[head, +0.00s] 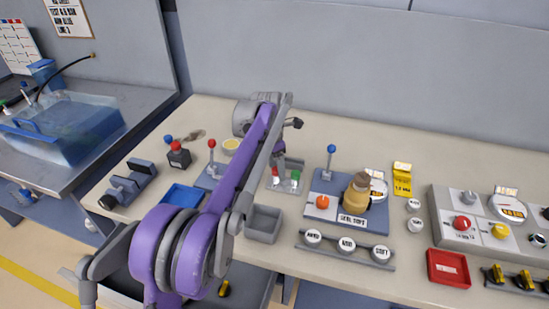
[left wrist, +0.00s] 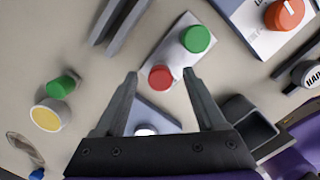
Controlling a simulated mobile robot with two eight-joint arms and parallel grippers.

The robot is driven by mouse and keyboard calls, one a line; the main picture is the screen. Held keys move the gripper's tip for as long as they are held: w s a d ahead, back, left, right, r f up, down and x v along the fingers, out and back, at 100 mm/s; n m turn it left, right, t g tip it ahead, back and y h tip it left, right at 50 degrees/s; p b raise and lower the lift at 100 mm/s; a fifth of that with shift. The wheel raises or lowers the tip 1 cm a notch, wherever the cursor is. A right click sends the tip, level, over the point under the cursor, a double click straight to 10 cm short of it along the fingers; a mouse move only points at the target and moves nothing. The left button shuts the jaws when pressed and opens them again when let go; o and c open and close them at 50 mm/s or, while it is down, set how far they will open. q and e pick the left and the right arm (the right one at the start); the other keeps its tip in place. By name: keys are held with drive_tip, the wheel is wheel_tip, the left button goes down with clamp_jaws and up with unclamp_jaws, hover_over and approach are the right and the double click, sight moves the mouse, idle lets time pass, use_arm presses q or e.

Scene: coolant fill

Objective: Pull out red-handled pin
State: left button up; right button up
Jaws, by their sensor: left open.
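A red cylindrical handle (left wrist: 161,78) stands beside a green one (left wrist: 196,39) on a small pale plate (left wrist: 178,60) in the left wrist view; I take the red one as the pin's handle, its shaft hidden from above. In the head view the red handle (head: 276,171) and green handle (head: 296,175) show just right of my arm. My left gripper (left wrist: 161,76) is open, its fingertips on either side of the red handle in the picture; contact is not visible. In the head view its fingers are largely hidden behind my arm. My right gripper is not in view.
A grey bin (head: 264,224) stands in front of the handles. A red-balled lever (head: 211,143) and a red-topped dark block (head: 177,154) stand left of my arm.

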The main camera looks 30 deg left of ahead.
use_arm(q)
drive_tip(key=shift+f, duration=0.55)
clamp_jaws()
drive_tip(key=c, duration=0.8)
unclamp_jaws()
clamp_jaws()
drive_tip(key=shift+r+p, duration=0.3)
drive_tip(key=shift+r, duration=0.05)
drive_tip(key=shift+r+p, duration=2)
drive_tip(key=shift+r, duration=0.95)
